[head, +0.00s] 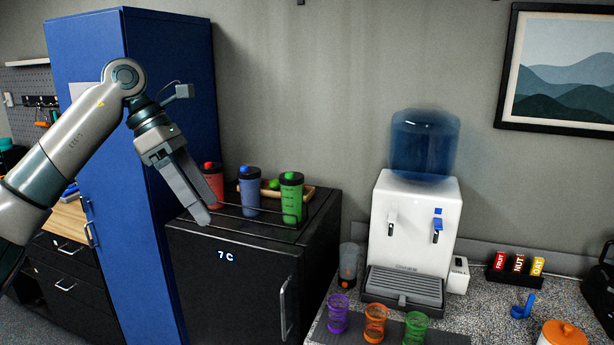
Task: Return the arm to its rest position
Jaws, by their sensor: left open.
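My left arm comes in from the left and bends down at the elbow. My left gripper (206,212) is open and empty, with its fingers pointing down in front of the black fridge's top edge. The two fingers overlap in this view, so the gap between them hardly shows. A red bottle (214,184) stands just right of and behind the fingers; I cannot tell whether they touch it. My right gripper is not in view.
A blue bottle (249,193) and a green bottle (291,200) stand on the fridge (240,285). A tall blue cabinet (86,60) stands behind my arm. A water dispenser (411,225) and several coloured cups are on the counter at right.

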